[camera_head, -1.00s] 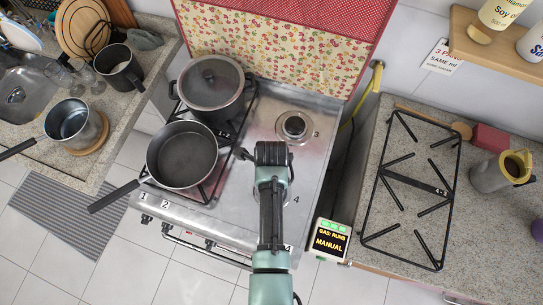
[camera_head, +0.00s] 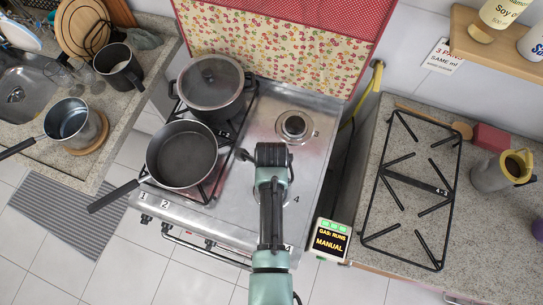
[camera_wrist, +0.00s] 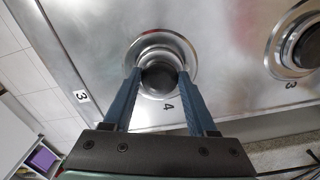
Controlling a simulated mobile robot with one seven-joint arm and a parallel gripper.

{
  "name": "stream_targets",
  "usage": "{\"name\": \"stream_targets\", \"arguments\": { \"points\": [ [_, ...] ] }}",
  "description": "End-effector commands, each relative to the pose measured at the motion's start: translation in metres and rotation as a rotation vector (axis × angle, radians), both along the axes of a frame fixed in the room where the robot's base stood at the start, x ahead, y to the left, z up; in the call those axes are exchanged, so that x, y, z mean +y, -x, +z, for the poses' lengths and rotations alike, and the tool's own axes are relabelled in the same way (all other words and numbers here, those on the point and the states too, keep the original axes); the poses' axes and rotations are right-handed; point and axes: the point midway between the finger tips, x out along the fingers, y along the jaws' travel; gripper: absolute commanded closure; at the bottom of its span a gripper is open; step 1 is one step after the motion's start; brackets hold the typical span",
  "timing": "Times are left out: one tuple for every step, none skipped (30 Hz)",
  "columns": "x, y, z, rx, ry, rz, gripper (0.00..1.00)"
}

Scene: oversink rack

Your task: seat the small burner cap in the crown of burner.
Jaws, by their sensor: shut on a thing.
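In the wrist view the fingers of my gripper (camera_wrist: 161,77) are shut on the small burner cap (camera_wrist: 160,79), a dark round disc between the tips. The cap overlaps the near part of a silver burner (camera_wrist: 157,47), beside the mark 4. I cannot tell whether the cap rests in its crown or is held just above it.
A second burner (camera_head: 294,126) is uncovered at the back right of the hob. A lidded pot (camera_head: 211,84) and a frying pan (camera_head: 182,153) stand on the left grate. A loose black grate (camera_head: 414,184) lies on the right counter. The panel (camera_head: 330,240) reads MANUAL.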

Motion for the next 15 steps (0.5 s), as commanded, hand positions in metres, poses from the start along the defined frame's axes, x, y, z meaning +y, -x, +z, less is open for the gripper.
{"name": "stream_targets", "arguments": {
  "points": [
    [0.0, -0.0001, -0.0009, 0.0, 0.0, 0.0, 0.97],
    [0.0001, -0.0002, -0.0012, 0.0, 0.0, 0.0, 0.97],
    [0.0, -0.0003, -0.0014, 0.0, 0.0, 0.0, 0.97],
    [0.0, -0.0003, -0.0014, 0.0, 0.0, 0.0, 0.97],
    [0.0, -0.0004, -0.0014, -0.001, 0.001, 0.0, 0.97],
    [0.0, -0.0004, -0.0014, -0.001, 0.001, 0.0, 0.97],
    [0.0, -0.0004, -0.0013, -0.001, 0.0, 0.0, 0.97],
    [0.0, -0.0004, -0.0013, -0.001, 0.0, 0.0, 0.97],
    [0.0, -0.0004, -0.0013, -0.001, 0.0, 0.0, 0.97],
    [0.0, -0.0004, -0.0013, -0.001, 0.0, 0.0, 0.97],
    [0.0, -0.0004, -0.0013, -0.001, 0.0, 0.0, 0.97],
    [0.0, -0.0004, -0.0013, -0.001, 0.0, 0.0, 0.97],
    [0.0, -0.0004, -0.0013, -0.001, 0.0, 0.0, 0.97],
    [0.0, -0.0004, -0.0013, -0.001, 0.0, 0.0, 0.97],
    [0.0, -0.0004, -0.0012, -0.001, 0.0, 0.0, 0.41]
  ]
}}
